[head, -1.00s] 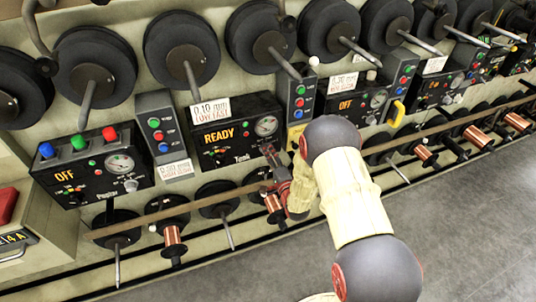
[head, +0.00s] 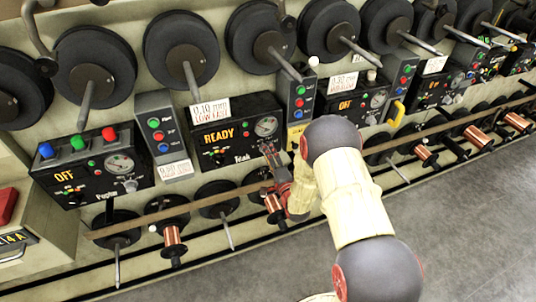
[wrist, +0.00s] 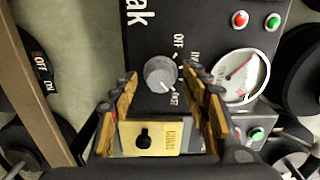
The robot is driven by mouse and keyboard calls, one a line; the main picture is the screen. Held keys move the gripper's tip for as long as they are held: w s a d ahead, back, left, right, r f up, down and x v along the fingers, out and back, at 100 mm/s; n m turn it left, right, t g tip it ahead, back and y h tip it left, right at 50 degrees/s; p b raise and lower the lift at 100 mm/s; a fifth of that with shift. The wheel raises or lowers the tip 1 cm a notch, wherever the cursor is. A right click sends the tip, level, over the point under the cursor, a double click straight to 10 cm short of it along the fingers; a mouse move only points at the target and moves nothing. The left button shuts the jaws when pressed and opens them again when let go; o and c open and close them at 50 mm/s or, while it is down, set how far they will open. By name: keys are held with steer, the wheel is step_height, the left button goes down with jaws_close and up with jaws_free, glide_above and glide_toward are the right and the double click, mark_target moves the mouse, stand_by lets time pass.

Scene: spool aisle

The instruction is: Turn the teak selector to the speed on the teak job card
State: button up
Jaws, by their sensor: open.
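The black teak panel (head: 237,135) shows a lit yellow READY, a round gauge (head: 266,127) and the name Teak. The job card (head: 211,110) on its top edge reads 0.10 mm, LOW FAST. The grey round teak selector (wrist: 160,73) shows in the wrist view, with OFF and FAST legible beside it and another label partly hidden by a finger. A pale mark on the knob seems to face FAST. My gripper (wrist: 160,78) is open, one fingertip on each side of the selector; contact is not clear. In the head view my gripper (head: 268,152) hides the selector.
The Poplar panel (head: 95,168) is at left, a button box (head: 301,97) at right. A long rail (head: 180,205) and copper spools run below. The grey floor (head: 450,220) is clear.

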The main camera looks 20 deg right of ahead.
steer(key=s, duration=1.1)
steer(key=shift+s, duration=0.3)
